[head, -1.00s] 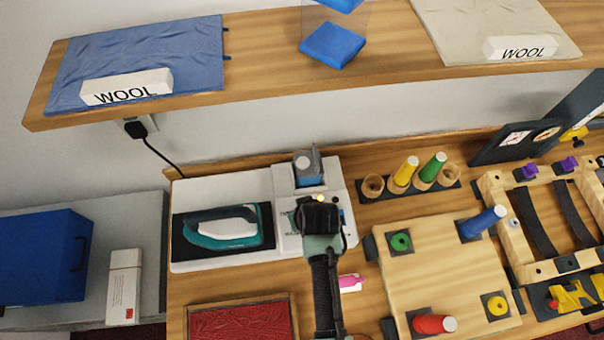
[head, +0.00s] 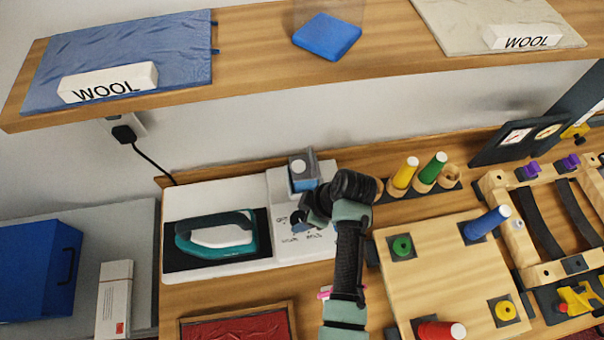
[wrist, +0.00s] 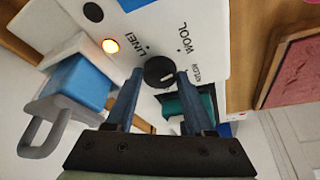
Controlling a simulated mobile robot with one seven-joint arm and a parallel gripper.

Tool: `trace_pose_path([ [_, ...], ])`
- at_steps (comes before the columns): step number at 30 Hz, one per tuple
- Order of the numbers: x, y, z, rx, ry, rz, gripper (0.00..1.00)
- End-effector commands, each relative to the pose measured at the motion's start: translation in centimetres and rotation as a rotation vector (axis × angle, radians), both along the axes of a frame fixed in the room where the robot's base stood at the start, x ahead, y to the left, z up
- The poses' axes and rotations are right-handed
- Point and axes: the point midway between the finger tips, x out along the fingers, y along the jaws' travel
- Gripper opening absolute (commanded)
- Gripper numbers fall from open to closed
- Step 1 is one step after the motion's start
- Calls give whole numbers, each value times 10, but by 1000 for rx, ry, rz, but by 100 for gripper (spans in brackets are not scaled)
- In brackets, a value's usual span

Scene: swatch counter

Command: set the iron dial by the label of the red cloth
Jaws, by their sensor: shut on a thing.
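The iron (head: 218,234), teal and white, lies on its dark pad in the white station (head: 258,188) in the head view. In the wrist view the round black dial (wrist: 158,70) has a pale mark pointing right, roughly toward NYLON. LINEN, WOOL and NYLON are printed around it. My gripper (wrist: 159,74) is shut on the dial, one finger on each side. In the head view my gripper (head: 300,216) is at the dial and partly hides it. The red cloth (head: 236,326) lies in a wooden frame at the bottom edge; its label is not in view.
An orange lamp (wrist: 110,46) glows beside the dial. A grey-and-blue part (head: 302,172) stands just behind it. To the right are thread cones in cups (head: 404,172) and a wooden board (head: 430,260) with spools. The shelf (head: 250,65) holds blue and beige cloths labelled WOOL.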

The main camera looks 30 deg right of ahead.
Motion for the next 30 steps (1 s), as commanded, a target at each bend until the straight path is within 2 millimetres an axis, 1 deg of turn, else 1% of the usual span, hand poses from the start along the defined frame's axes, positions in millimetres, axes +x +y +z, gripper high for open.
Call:
trace_pose_path([
  [1,1,-1,-3,-1,0,32,0],
  [6,1,-2,-2,-2,1,133,0],
  [12,1,-1,-2,-2,2,208,0],
  [19,1,-1,-1,-2,3,241,0],
  [30,1,-1,-1,-2,3,243,0],
])
